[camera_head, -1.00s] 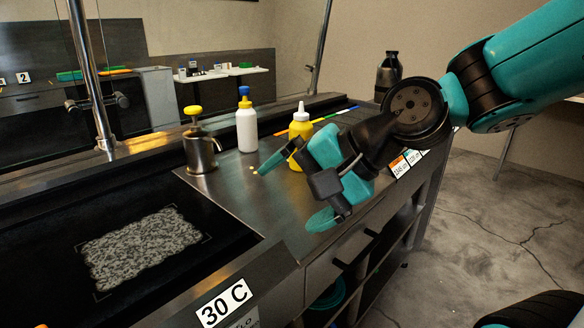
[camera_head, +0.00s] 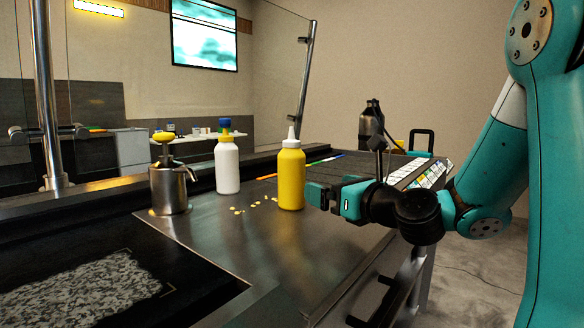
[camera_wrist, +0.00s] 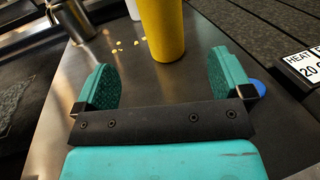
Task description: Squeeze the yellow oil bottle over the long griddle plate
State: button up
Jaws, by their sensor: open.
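The yellow oil bottle (camera_head: 291,178) with a white nozzle stands upright on the metal counter, right of the white bottle. My gripper (camera_head: 325,197) is just to its right in the head view, level with its lower part. In the wrist view, the open jaws (camera_wrist: 163,84) face the yellow bottle (camera_wrist: 163,28), which stands ahead of the fingertips, between their lines. No finger appears to touch it. The dark griddle plate (camera_head: 110,235) lies at the lower left of the head view with a speckled grey patch (camera_head: 80,290) on it.
A white bottle (camera_head: 227,164) with a yellow and blue cap and a steel pump dispenser (camera_head: 168,188) stand left of the yellow bottle. Small yellow bits (camera_head: 256,200) lie nearby. A dark bottle (camera_head: 371,124) stands behind my gripper.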

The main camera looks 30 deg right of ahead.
aim_at(300, 177)
jog(key=shift+w+a+r+p, duration=0.15)
jog(key=shift+w+p, duration=0.8)
jog(key=shift+p, duration=0.5)
jog(key=shift+w+a+r+p, duration=0.1)
jog(key=shift+w+p, duration=0.8)
jog(key=shift+p, duration=0.55)
jog(key=w+p, duration=0.2)
jog(key=w, duration=0.1)
jog(key=w+p, duration=0.1)
jog(key=w, duration=0.1)
jog(key=shift+a+f, duration=0.25)
jog(key=shift+a, duration=0.1)
jog(key=w+p, duration=0.1)
jog(key=w, duration=0.1)
jog(key=w+p, duration=0.2)
jog(key=shift+w+a+r, duration=0.1)
jog(key=shift+w+a, duration=0.1)
jog(key=shift+w+f+p, duration=0.2)
jog(key=shift+w+p, duration=0.1)
jog(key=shift+w, duration=0.05)
jog(key=shift+c, duration=0.3)
jog(key=c, duration=1.1)
